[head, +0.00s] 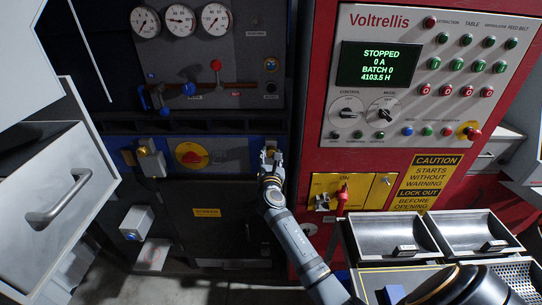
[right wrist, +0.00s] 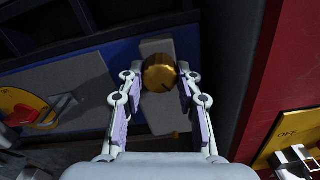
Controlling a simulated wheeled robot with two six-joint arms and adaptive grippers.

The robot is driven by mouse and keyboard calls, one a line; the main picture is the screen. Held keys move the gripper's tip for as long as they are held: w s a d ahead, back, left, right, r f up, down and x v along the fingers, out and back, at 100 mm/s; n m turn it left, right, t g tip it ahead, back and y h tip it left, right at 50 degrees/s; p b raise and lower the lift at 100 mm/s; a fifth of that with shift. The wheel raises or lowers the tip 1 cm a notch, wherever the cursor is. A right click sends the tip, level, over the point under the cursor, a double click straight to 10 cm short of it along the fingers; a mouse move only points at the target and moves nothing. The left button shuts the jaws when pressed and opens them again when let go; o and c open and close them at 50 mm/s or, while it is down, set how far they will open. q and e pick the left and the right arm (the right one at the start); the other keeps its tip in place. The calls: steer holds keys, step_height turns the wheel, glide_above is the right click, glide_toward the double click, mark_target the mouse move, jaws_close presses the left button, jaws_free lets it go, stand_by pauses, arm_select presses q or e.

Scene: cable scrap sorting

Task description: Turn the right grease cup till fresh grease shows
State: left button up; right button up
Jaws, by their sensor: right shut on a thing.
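The right grease cup (right wrist: 158,73) is a round brass cap on a pale grey block (right wrist: 157,112) in the right wrist view. A dark mark shows on its face. My right gripper (right wrist: 158,75) has one finger on each side of the cap, shut on it. In the head view my right gripper (head: 270,160) reaches up to the blue-edged panel and mostly hides the cup. A small brownish spot shows low on the block; I cannot tell whether it is grease. My left gripper is not in view.
A similar yellowish fitting (head: 143,150) is at the left of the panel, with a red-and-yellow rotary switch (head: 191,155) between. The red cabinet (head: 309,130) stands close on the right. Metal trays (head: 392,219) are at lower right, a white drawer (head: 62,165) at left.

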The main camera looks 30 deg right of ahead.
steer(key=shift+m, duration=0.4)
steer(key=m+b, duration=0.2)
steer(key=m, duration=0.2)
steer(key=shift+f+m+b, duration=0.1)
steer(key=shift+m+b, duration=0.2)
steer(key=shift+m, duration=0.1)
steer(key=m+b, duration=0.3)
steer(key=m, duration=0.3)
stand_by(0.4)
steer(key=o, duration=1.1)
steer(key=shift+o, duration=0.2)
